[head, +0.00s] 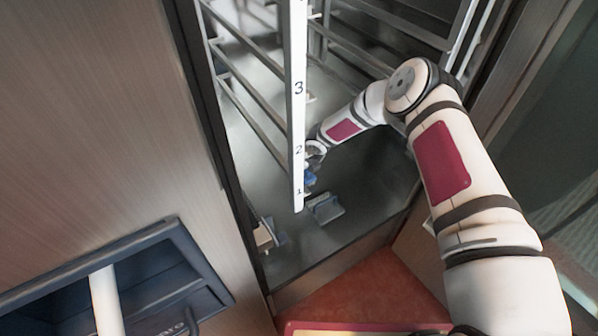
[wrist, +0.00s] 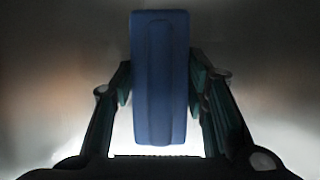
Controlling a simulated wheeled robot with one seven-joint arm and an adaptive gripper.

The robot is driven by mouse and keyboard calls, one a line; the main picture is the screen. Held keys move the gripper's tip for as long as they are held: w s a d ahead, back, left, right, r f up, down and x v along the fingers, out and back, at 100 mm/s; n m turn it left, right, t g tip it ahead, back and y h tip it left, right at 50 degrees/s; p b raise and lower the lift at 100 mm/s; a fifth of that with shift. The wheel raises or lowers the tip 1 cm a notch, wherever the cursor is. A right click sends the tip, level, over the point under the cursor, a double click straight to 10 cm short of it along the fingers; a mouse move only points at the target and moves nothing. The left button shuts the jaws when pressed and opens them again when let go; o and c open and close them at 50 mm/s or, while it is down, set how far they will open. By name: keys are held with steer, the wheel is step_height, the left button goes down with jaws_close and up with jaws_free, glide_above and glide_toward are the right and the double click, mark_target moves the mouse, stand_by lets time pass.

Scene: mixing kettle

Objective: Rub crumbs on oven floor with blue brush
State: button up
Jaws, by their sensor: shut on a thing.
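My gripper (wrist: 161,92) is shut on the blue brush (wrist: 160,60). In the wrist view the brush fills the gap between both fingers and I see only its plain blue block. In the head view my arm reaches into the oven, and a bit of the blue brush (head: 310,181) shows low down beside the white numbered post. The oven floor (head: 352,180) is grey and smooth. The post partly hides my gripper, and I cannot tell whether the brush touches the floor. I cannot make out any crumbs.
A white post (head: 298,110) marked 1, 2 and 3 stands just left of my gripper, with metal rails (head: 250,90) behind it. A small grey block (head: 325,208) is on the floor near the post's foot. The oven's front sill (head: 330,265) runs along the near edge.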

steer(key=shift+w+d+b, duration=0.35)
steer(key=shift+w+d, duration=0.15)
steer(key=shift+d, duration=0.3)
steer(key=shift+w+d+b, duration=0.3)
steer(key=shift+w+d, duration=0.2)
steer(key=shift+d, duration=0.25)
